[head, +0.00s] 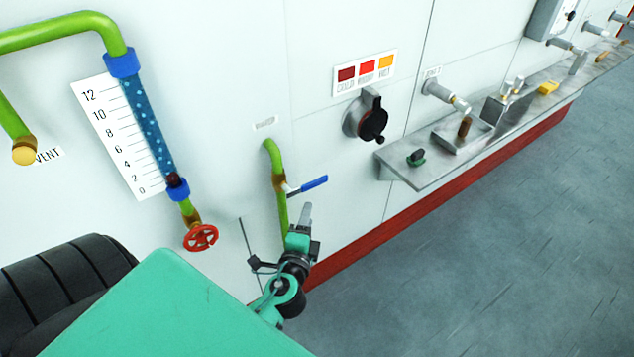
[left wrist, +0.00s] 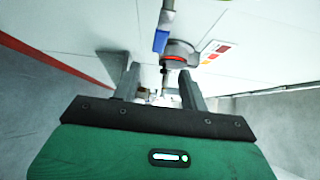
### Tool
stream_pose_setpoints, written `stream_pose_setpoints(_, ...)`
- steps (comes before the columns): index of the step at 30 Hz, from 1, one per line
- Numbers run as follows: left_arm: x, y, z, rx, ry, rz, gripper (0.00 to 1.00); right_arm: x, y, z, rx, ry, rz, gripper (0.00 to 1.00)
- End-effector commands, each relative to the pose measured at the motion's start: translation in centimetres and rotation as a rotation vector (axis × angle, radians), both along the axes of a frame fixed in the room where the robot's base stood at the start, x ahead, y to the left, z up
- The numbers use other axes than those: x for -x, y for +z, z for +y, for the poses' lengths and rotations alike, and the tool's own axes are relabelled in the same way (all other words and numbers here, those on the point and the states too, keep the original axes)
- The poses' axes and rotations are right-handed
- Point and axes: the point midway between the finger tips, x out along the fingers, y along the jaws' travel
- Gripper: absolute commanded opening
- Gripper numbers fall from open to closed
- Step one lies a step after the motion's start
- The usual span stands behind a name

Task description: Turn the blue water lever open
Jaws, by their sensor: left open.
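The blue water lever (head: 314,185) sticks out to the right, tilted slightly up, from a brass valve on a green vertical pipe (head: 282,212). It stands crosswise to the pipe. A small label (head: 265,123), too small to read, is above the pipe. My left gripper (head: 304,214) is open and empty, below the lever and apart from it in the head view. In the left wrist view, the blue lever (left wrist: 160,41) shows beyond and above my two spread fingers (left wrist: 160,84). My right gripper is in neither view.
A level gauge (head: 142,118) with a red handwheel (head: 201,237) is on the wall at left. A dark rotary knob (head: 373,122) sits right of the lever. A steel shelf (head: 425,172) with fixtures runs along the wall. The floor (head: 480,260) at right is clear.

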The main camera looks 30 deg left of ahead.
Motion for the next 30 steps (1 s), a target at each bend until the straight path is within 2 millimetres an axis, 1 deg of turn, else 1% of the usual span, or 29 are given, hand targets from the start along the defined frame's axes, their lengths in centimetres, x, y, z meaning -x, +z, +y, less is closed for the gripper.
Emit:
stream_pose_setpoints(1, -0.6, 0.3, 0.2, -0.002, 0.000, -0.001, 0.44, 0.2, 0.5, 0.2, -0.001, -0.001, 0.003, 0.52)
stream_pose_setpoints(7, -3.8, 0.3, 1.6, -0.001, -0.001, 0.000, 0.44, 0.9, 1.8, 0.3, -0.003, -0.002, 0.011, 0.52)
stream_pose_setpoints(15, -8.5, 0.1, 3.5, 0.000, 0.000, 0.000, 0.44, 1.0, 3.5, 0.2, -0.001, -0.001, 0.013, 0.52)
stream_pose_setpoints(18, -9.9, 0.0, 4.1, 0.002, -0.001, 0.001, 0.44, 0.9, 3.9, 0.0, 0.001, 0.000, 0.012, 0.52)
stream_pose_setpoints(24, -11.7, -0.3, 4.8, 0.003, -0.001, 0.001, 0.44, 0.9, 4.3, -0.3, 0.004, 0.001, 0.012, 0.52)
stream_pose_setpoints(30, -12.1, -0.5, 5.0, 0.002, -0.001, 0.002, 0.44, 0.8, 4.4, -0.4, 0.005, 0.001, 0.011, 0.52)
